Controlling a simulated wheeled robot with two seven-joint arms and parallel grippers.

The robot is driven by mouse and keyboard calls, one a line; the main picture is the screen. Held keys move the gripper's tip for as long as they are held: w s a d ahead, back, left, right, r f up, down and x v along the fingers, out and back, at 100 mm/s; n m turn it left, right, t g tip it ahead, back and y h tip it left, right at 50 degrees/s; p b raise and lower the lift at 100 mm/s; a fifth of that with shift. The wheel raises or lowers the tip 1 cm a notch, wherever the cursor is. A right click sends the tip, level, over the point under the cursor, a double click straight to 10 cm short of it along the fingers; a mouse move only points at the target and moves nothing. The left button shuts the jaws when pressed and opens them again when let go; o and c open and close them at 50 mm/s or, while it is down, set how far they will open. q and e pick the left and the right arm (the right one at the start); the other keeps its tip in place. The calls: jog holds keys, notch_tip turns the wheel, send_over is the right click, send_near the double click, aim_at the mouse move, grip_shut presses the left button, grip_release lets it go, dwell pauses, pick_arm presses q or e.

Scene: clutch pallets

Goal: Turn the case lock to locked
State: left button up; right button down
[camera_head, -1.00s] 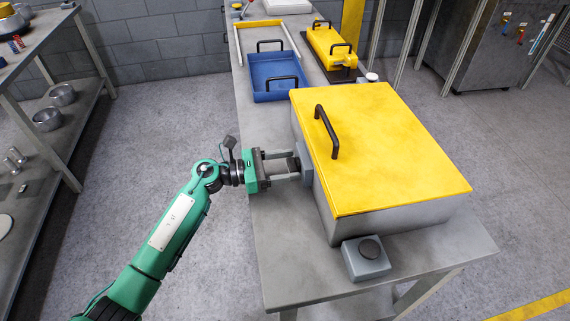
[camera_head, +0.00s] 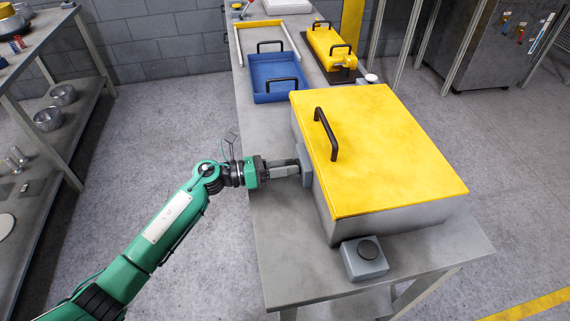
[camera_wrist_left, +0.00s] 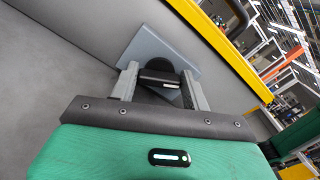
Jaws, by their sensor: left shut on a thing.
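The case (camera_head: 420,217) is a grey box with a yellow lid (camera_head: 385,145) and a black handle; it stands closed on the table. Its lock is on the left side: a blue-grey plate (camera_wrist_left: 150,48) with a dark round knob (camera_wrist_left: 160,76), clear in the left wrist view. In the head view the plate (camera_head: 306,165) shows but the knob is mostly hidden by the fingers. My left gripper (camera_head: 297,169) is shut on the knob, one finger on each side, and it is rolled about its axis. It also shows in the left wrist view (camera_wrist_left: 160,80). My right gripper is not in view.
A grey box with a dark round button (camera_head: 369,250) sits at the case's front. A blue tray (camera_head: 275,72) and a yellow case (camera_head: 330,45) lie farther back on the table (camera_head: 280,262). Shelves (camera_head: 45,165) stand at the left, with free floor between.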

pick_arm(q)
jog(key=o, duration=1)
jog(key=shift+a, duration=0.15)
jog(key=s+a+b, duration=0.2)
jog(key=a, duration=1.1)
jog(key=shift+s+a, duration=0.15)
jog(key=shift+s, duration=0.2)
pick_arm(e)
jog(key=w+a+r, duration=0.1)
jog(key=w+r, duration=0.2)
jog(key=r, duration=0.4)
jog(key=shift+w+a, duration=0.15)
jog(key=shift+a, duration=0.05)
